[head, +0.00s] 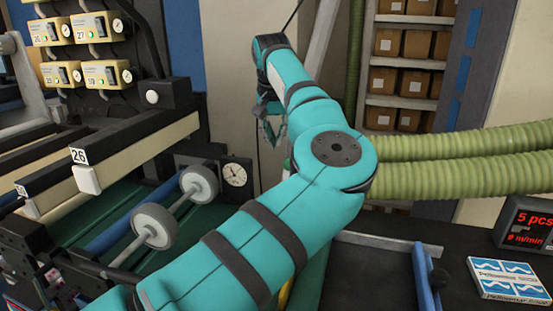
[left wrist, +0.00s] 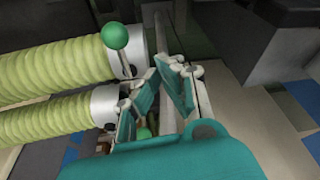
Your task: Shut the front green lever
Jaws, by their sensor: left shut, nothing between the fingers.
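A second green knob (left wrist: 143,133) shows only in part, low between my finger links, near the lower hose's collar. I cannot tell which is the front one. My left gripper (left wrist: 163,70) is shut and empty, its fingertips just right of the upright lever's base, apart from its ball. My right gripper is not in view.
Two ribbed green hoses (head: 460,165) run to the right behind my arm. A shelf of brown boxes (head: 410,85) stands at the back. Rollers (head: 155,225) and a gauge (head: 236,175) lie left of my arm. A counter display (head: 528,225) and a flat box (head: 508,280) are at right.

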